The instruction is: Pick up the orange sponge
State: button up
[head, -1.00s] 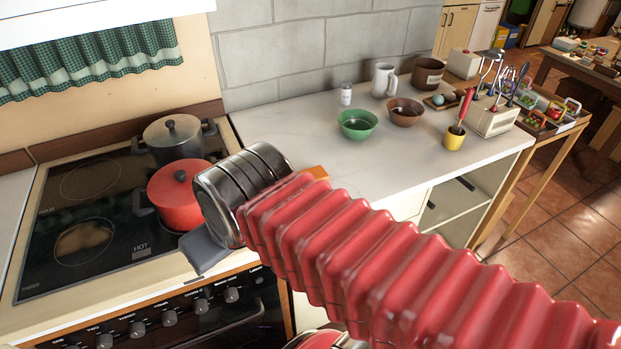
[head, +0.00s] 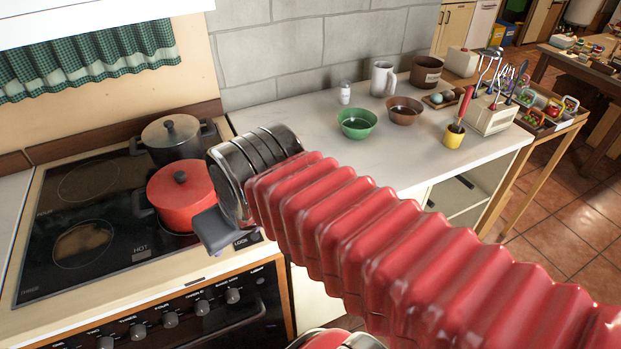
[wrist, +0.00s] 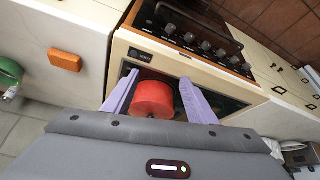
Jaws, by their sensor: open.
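The orange sponge (wrist: 65,61) lies flat on the pale counter (wrist: 62,20), left of my gripper in the wrist view. In the head view my red arm hides it. My gripper (wrist: 159,76) is open, its two purple fingers spread with nothing held. In the wrist view the fingers frame a red pot (wrist: 155,98) on the stove below. In the head view the gripper end (head: 218,230) is by the stove's right front edge, apart from the sponge.
The red pot (head: 182,197) and a dark pot (head: 172,139) stand on the black stove (head: 85,215). Further back on the counter are a green bowl (head: 357,124), a brown bowl (head: 404,111) and a white jug (head: 383,79).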

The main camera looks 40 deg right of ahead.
jog(key=o, duration=0.6)
jog(key=w+d+r+m+g, duration=0.1)
jog(key=w+d+r, duration=0.1)
jog(key=w+d, duration=0.3)
jog(key=shift+d+h, duration=0.3)
jog(key=shift+d, duration=0.15)
jog(key=o, duration=0.5)
jog(key=shift+m+g, duration=0.4)
jog(key=shift+g, duration=0.2)
jog(key=w+d, duration=0.1)
jog(key=d, duration=0.1)
jog(key=w+d, duration=0.2)
jog(key=d, duration=0.1)
jog(key=w+d, duration=0.1)
jog(key=d, duration=0.1)
jog(key=shift+w+d+r, duration=0.15)
jog(key=shift+w+d, duration=0.2)
jog(key=shift+d, duration=0.05)
jog(key=shift+m+g, duration=0.7)
jog(key=w+d+f, duration=0.1)
jog(key=d, duration=0.4)
jog(key=w+d+f, duration=0.1)
jog(key=d, duration=0.4)
jog(key=w+d+f, duration=0.1)
jog(key=d, duration=0.5)
jog(key=shift+w+f, duration=0.15)
